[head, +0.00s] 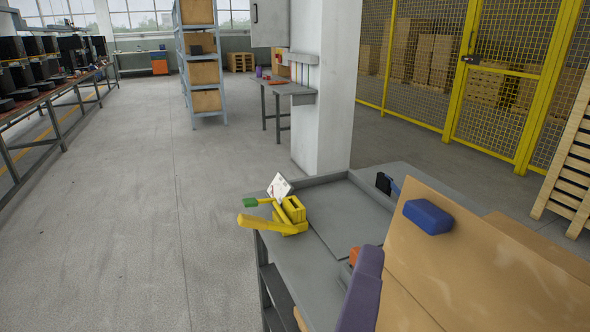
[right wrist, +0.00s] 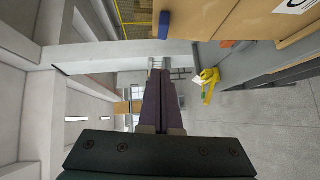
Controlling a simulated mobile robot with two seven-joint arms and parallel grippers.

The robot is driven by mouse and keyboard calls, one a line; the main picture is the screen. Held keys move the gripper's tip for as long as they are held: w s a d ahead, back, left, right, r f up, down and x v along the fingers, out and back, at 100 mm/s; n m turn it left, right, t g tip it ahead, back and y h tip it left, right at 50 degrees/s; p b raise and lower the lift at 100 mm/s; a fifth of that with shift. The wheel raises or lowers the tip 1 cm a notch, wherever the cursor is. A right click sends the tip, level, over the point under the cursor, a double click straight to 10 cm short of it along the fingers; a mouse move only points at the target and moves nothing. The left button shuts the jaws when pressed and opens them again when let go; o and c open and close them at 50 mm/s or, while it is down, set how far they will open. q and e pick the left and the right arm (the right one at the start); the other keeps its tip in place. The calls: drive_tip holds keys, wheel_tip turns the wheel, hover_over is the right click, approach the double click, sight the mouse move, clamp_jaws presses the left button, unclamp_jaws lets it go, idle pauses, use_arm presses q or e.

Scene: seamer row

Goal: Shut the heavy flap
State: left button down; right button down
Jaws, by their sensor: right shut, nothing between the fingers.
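A large brown cardboard flap (head: 490,258) stands tilted up at the right of the bench in the head view. A blue block (head: 428,216) sits on its face near the upper left corner. In the right wrist view the brown panel (right wrist: 235,18) fills the upper right, with the blue block (right wrist: 163,25) at its left end. My right gripper (head: 370,258) has purple fingers, shut and empty, just left of the flap; it also shows in the right wrist view (right wrist: 158,75), apart from the blue block. My left gripper is not in view.
A grey bench (head: 335,215) carries a yellow tape tool (head: 291,216) with a white card. A small orange thing (head: 354,256) lies beside my right fingers. A white pillar (head: 325,90) stands behind the bench. The floor at left is open.

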drive_tip(key=shift+w+d+f, duration=0.2)
drive_tip(key=shift+w+d, duration=0.8)
drive_tip(key=shift+w, duration=0.05)
drive_tip(key=shift+w+d+f, duration=0.25)
drive_tip(key=shift+w+d, duration=0.8)
drive_tip(key=shift+w+d+f, duration=0.2)
drive_tip(key=shift+w+d, duration=0.8)
drive_tip(key=shift+w, duration=0.05)
drive_tip(key=shift+r, duration=0.1)
drive_tip(key=shift+w+d+r+m+g+y+p, duration=0.2)
drive_tip(key=shift+d+r+m+g+y+p, duration=0.3)
drive_tip(key=shift+p, duration=0.65)
drive_tip(key=w+d+f+m+g+y+p, duration=0.2)
drive_tip(key=d+f+y+p, duration=0.1)
drive_tip(key=d+p, duration=0.2)
drive_tip(key=w+d+f+m+g+y+p, duration=0.2)
drive_tip(key=w+d+f+m+y+p, duration=0.1)
drive_tip(key=d+p, duration=0.3)
drive_tip(key=shift+d+f, duration=0.3)
drive_tip(key=shift+d, duration=1.1)
